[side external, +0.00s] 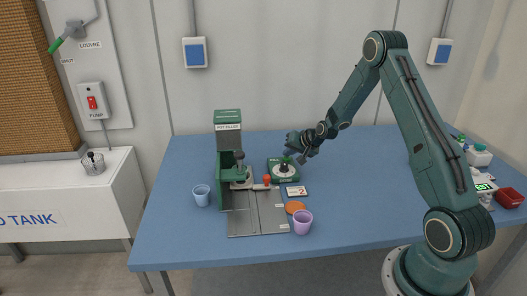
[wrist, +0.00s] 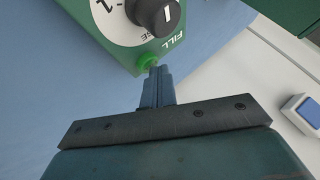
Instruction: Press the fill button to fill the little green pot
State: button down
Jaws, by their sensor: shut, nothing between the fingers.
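In the wrist view the round green fill button (wrist: 148,61) sits on the edge of the control box (wrist: 118,38), beside the word FILL. My gripper (wrist: 152,72) is shut and empty, its fingertips at the button; they overlap its lower edge, and I cannot tell whether they press it. In the side view my gripper (side external: 290,158) is over the back of the control box (side external: 283,177), hiding part of it. A green shape (side external: 237,174), possibly the little green pot, is under the nozzle of the pot filler (side external: 228,140). Its contents cannot be seen.
A black dial (wrist: 157,14) is on the box. A red knob (side external: 267,180) stands between box and filler.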

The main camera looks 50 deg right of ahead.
aim_at(289, 159)
jog(key=shift+r, duration=0.8)
jog(key=shift+r, duration=0.1)
jog(key=shift+r, duration=2.4)
jog(key=shift+r, duration=0.1)
